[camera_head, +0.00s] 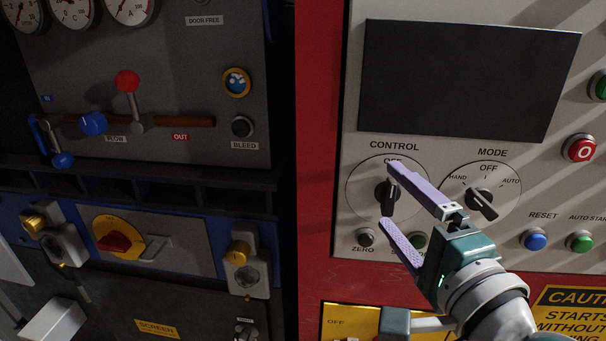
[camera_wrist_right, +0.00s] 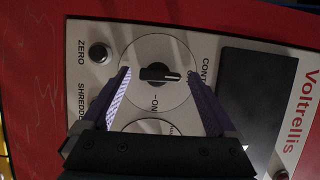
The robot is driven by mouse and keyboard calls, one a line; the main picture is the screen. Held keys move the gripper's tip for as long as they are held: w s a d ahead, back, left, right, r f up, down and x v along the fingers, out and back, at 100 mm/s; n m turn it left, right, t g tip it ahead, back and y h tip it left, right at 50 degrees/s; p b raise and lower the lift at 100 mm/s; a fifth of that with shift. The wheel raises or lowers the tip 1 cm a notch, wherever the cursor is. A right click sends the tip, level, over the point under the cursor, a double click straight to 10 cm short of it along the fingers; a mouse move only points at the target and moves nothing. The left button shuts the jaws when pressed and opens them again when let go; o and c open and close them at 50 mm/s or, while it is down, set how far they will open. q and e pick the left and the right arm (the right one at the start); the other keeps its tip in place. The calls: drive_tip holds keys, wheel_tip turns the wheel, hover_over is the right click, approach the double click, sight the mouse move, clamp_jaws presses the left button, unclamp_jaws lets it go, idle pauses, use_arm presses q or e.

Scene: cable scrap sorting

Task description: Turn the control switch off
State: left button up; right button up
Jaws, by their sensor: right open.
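The control switch (camera_head: 387,197) is a black knob on a round white dial under the word CONTROL on the light panel. In the right wrist view the control switch (camera_wrist_right: 158,74) has a white mark at its end towards the CONTROL label, where the head view shows OFF at the dial's top. ON is printed at the dial's side. My right gripper (camera_head: 388,194) is open, with its purple fingers spread over the dial. In the right wrist view the fingertips (camera_wrist_right: 160,73) are on either side of the knob, with visible gaps. My left gripper is out of view.
The MODE knob (camera_head: 482,202) is right of the control dial, close to my right gripper. The ZERO button (camera_head: 365,238) is below the dial. A blue RESET button (camera_head: 534,239) and a red button (camera_head: 579,149) are further right. A dark screen (camera_head: 468,80) is above.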

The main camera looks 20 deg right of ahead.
drive_tip(key=shift+s, duration=0.1)
drive_tip(key=s+a+b, duration=0.1)
drive_tip(key=s+b, duration=0.1)
drive_tip(key=s, duration=0.7)
drive_tip(key=shift+s+a+b, duration=0.3)
drive_tip(key=shift+s, duration=0.05)
